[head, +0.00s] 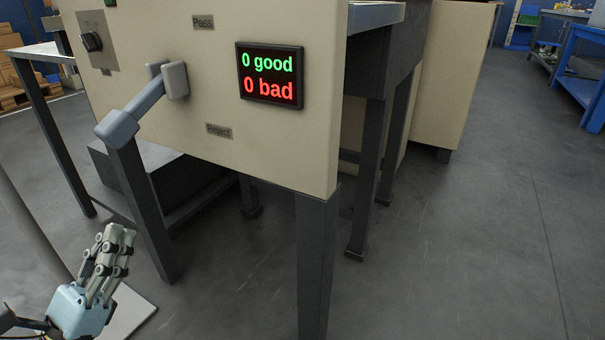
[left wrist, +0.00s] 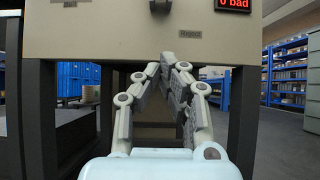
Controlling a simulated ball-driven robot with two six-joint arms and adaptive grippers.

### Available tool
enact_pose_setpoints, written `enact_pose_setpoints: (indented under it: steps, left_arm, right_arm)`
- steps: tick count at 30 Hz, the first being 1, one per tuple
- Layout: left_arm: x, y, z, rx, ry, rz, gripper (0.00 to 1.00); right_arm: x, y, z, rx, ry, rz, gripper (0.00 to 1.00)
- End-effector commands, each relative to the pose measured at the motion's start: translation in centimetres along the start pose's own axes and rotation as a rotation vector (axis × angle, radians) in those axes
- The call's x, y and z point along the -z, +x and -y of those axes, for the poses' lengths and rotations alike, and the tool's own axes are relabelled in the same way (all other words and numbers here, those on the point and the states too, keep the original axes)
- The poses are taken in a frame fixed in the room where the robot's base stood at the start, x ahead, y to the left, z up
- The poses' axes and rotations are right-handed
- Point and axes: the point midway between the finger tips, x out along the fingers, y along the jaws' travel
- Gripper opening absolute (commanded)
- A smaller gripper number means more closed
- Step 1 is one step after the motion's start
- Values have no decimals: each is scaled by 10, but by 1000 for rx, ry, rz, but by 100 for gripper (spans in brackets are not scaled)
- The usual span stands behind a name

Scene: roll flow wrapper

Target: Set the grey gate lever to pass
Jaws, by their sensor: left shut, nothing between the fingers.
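The grey gate lever (head: 143,105) is on the cream panel (head: 300,150) of the machine. In the head view it runs from its bracket (head: 176,80) down and left to a thick grey end. The "Pass" label (head: 203,22) is above the bracket and the "Reject" label (head: 218,131) is below it. My left gripper (head: 120,236) is low at the left, below the lever and apart from it, with its fingers together and empty. In the left wrist view the closed fingertips (left wrist: 166,62) point toward the panel's lower edge, near the "Reject" label (left wrist: 189,34). My right gripper is not in view.
A display (head: 270,75) reads 0 good, 0 bad. A black knob (head: 91,41) is at the panel's upper left. Dark table legs (head: 314,265) stand under the panel. Grey floor (head: 470,250) is open to the right. Blue shelves (left wrist: 290,72) stand farther back.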

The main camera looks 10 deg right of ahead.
Motion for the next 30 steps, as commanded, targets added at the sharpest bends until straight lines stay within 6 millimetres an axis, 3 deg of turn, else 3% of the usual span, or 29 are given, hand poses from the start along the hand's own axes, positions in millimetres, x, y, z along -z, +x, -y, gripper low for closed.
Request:
enact_pose_setpoints:
  steps: [3,17,23,30]
  left_arm:
    - [8,-2,-3,1,1,3,0]
    - [6,6,-4,2,2,6,0]
    - [5,36,-4,1,2,10,0]
    - [6,87,-4,1,2,9,0]
  right_arm:
    - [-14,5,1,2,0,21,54]
    - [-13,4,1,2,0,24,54]
    - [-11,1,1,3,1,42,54]
    - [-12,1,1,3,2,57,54]
